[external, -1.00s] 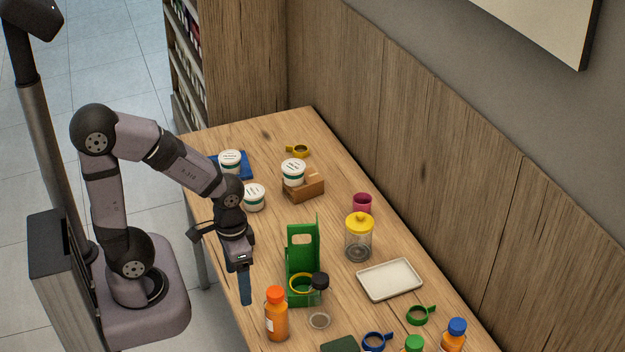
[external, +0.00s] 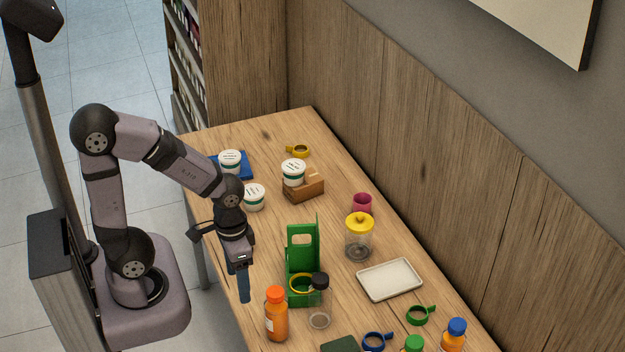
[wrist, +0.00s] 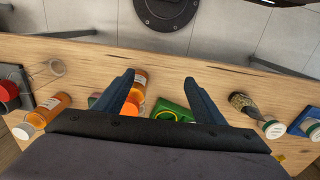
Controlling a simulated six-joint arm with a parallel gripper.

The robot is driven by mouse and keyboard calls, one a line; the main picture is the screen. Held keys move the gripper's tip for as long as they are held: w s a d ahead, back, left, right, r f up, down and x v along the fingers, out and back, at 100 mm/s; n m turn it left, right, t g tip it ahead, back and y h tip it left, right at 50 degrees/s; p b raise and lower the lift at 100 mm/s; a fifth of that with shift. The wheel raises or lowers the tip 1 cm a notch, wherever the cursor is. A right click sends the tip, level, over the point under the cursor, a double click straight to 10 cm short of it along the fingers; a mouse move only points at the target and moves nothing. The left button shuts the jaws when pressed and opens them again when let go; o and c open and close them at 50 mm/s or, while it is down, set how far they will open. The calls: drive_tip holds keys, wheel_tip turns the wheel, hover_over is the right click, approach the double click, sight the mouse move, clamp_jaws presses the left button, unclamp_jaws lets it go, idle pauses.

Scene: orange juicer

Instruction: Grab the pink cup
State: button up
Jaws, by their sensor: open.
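The pink cup (external: 362,203) stands upright on the far right side of the table, just behind the yellow-lidded jar, which hides a little of its lower part. I cannot make it out in the wrist view. My gripper (external: 245,290) hangs pointing down at the table's left edge, left of the green holder and well apart from the cup. In the wrist view its two blue fingers (wrist: 158,92) are spread apart with nothing between them held.
A white tray (external: 390,279) lies right of the jar. White-lidded tubs (external: 254,198) stand further back. The wooden wall (external: 420,180) borders the table.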

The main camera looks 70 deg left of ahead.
drive_tip(key=shift+r, duration=0.1)
drive_tip(key=w+a+r+n+t+y+p, duration=0.3)
drive_tip(key=w+a+r+n+p, duration=0.35)
drive_tip(key=w+a, duration=0.85)
drive_tip(key=m+t+h+b, duration=0.2)
drive_tip(key=m+t+b, duration=0.6)
drive_tip(key=b, duration=1.2)
approach(356, 203)
drive_tip(key=f, duration=0.1)
drive_tip(key=a+f+n+t, duration=0.1)
drive_tip(key=w+f+n+t, duration=0.1)
drive_tip(key=shift+w+a+f, duration=0.1)
drive_tip(key=shift+a+f, duration=0.05)
drive_tip(key=shift+f, duration=0.2)
drive_tip(key=shift+w+a+f+m+t+h+b, duration=0.25)
drive_tip(key=shift+w+f+t+h+b, duration=0.25)
drive_tip(key=shift+t, duration=0.3)
drive_tip(key=shift+s+d+r, duration=0.1)
drive_tip(key=shift+s+r, duration=0.05)
drive_tip(key=shift+p+x, duration=0.55)
drive_tip(key=shift+x, duration=3.05)
